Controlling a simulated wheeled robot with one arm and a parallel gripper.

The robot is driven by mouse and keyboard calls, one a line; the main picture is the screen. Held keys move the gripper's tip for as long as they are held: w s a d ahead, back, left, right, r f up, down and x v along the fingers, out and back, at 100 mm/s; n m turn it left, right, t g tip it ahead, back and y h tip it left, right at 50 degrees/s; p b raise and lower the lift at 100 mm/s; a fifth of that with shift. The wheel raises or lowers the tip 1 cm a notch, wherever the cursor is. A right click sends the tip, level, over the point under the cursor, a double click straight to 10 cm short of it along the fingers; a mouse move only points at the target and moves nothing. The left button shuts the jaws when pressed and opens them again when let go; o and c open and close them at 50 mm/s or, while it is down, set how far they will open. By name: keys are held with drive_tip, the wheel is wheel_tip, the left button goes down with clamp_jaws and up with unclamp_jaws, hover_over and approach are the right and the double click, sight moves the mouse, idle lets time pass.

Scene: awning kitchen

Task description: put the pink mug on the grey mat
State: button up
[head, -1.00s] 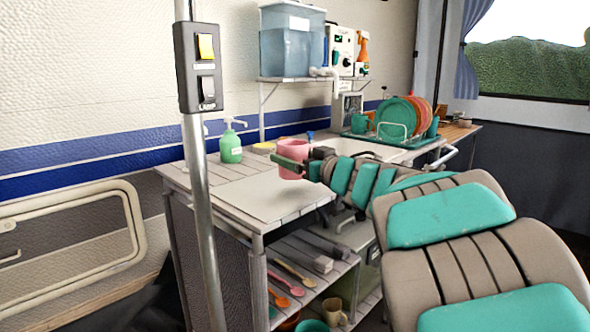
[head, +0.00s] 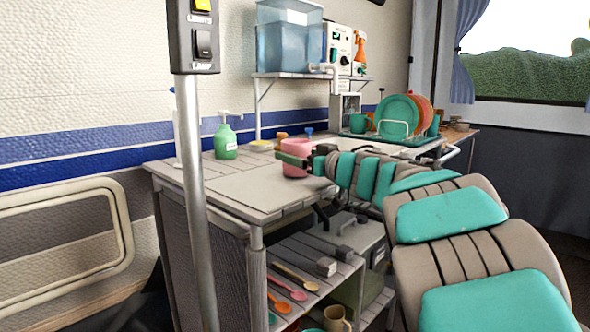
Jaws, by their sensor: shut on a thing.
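The pink mug (head: 295,148) is upright over the countertop in the head view. My gripper (head: 306,161) is shut on it from the right, with a dark green finger across the mug's near side. The grey mat (head: 250,193) looks like a pale flat sheet on the counter, below and in front of the mug. The mug's base is close to the surface; I cannot tell whether it touches the mat. My arm hides the counter to the right of the mug.
A green soap bottle (head: 225,138) stands left of the mug, with a yellow dish (head: 261,146) behind. A dish rack with teal plates (head: 397,114) is at the far right. A metal pole (head: 194,200) stands in front. Shelves with spoons (head: 290,290) are below.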

idle(0.3)
drive_tip(key=o, duration=1.2)
drive_tip(key=shift+f, duration=0.15)
drive_tip(key=p+v, duration=0.1)
drive_tip(key=v, duration=1.1)
drive_tip(key=shift+p, duration=0.35)
